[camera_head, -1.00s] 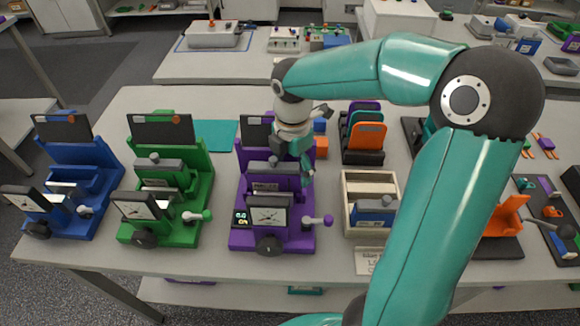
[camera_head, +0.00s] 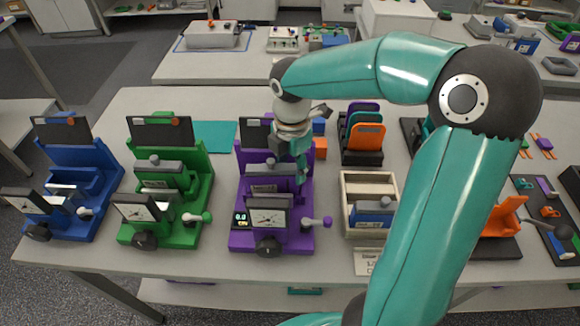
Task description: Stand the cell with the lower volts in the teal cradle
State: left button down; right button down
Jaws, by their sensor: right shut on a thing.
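My right gripper (camera_head: 301,165) reaches down at the right side of the purple cycler (camera_head: 245,185). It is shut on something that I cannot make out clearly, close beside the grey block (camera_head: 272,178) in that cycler. The green cycler (camera_head: 199,172) holds a similar grey block (camera_head: 158,172). The blue cycler (camera_head: 95,180) stands at far left. I cannot identify the teal cradle for sure; a teal part (camera_head: 425,135) shows partly behind my arm. My left gripper is out of view.
A wooden box (camera_head: 346,200) with a blue-topped block (camera_head: 374,213) stands right of the purple cycler. A rack of coloured pieces (camera_head: 362,145) stands behind it. A teal mat (camera_head: 213,134) lies flat behind the cyclers. My right arm hides part of the table's right side.

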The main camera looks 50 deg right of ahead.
jog(key=shift+w+r+p, duration=0.1)
jog(key=shift+r+p, duration=2.2)
jog(key=shift+r, duration=0.8)
jog(key=shift+r+p, duration=0.5)
jog(key=shift+r, duration=0.25)
dwell(0.6)
